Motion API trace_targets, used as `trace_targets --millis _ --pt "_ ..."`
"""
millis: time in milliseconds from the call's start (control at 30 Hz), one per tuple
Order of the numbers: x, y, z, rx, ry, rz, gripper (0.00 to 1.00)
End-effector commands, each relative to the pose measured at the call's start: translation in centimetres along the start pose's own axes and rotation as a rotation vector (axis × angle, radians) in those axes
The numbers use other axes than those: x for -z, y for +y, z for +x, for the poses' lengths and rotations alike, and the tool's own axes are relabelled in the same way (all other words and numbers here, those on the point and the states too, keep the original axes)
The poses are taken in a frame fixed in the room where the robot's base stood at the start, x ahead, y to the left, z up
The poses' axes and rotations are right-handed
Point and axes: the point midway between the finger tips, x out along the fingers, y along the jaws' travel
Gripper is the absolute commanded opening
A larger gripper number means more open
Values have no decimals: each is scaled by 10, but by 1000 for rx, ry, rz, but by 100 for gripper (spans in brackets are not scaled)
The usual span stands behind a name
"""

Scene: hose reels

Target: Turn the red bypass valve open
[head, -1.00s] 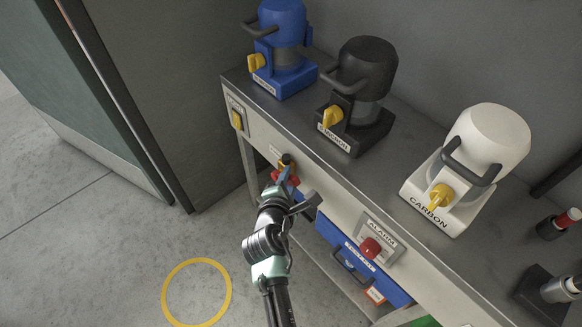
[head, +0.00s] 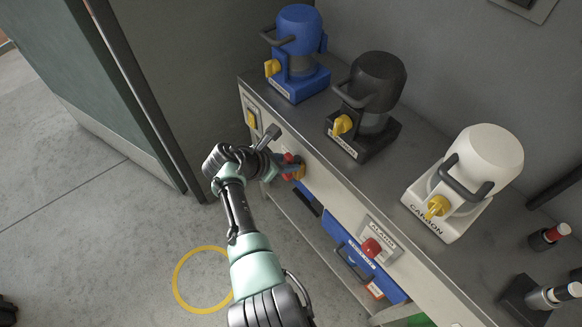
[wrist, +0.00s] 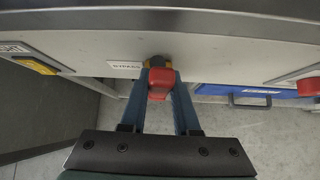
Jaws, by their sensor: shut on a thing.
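The red bypass valve handle (wrist: 160,84) sits on the bench's front panel, next to a small "BYPASS" label (wrist: 125,65). Behind the handle is a yellow-orange part of the valve (wrist: 150,62). My gripper (wrist: 161,90) has a blue finger on each side of the red handle and is shut on it. In the head view, my gripper (head: 287,170) reaches the panel from the left, and parts of the red handle (head: 287,158) show around the fingers. My gripper partly hides the valve there, so its exact angle is hard to tell.
A yellow switch (head: 251,119) is left of the valve. A red alarm button (head: 372,247) and blue drawer (head: 345,262) are to the right. Blue (head: 299,50), black (head: 378,82) and white (head: 487,160) canisters stand on the bench. The floor in front is open, with a yellow ring (head: 203,279).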

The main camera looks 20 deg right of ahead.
Motion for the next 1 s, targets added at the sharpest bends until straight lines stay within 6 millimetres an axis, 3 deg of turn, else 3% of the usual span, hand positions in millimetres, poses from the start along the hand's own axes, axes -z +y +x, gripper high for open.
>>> trace_targets --millis 833,867,1000 --pt "2 6 0 69 1 -73 0" --pt "2 6 0 69 1 -73 35" --pt "1 6 0 68 1 -72 60"
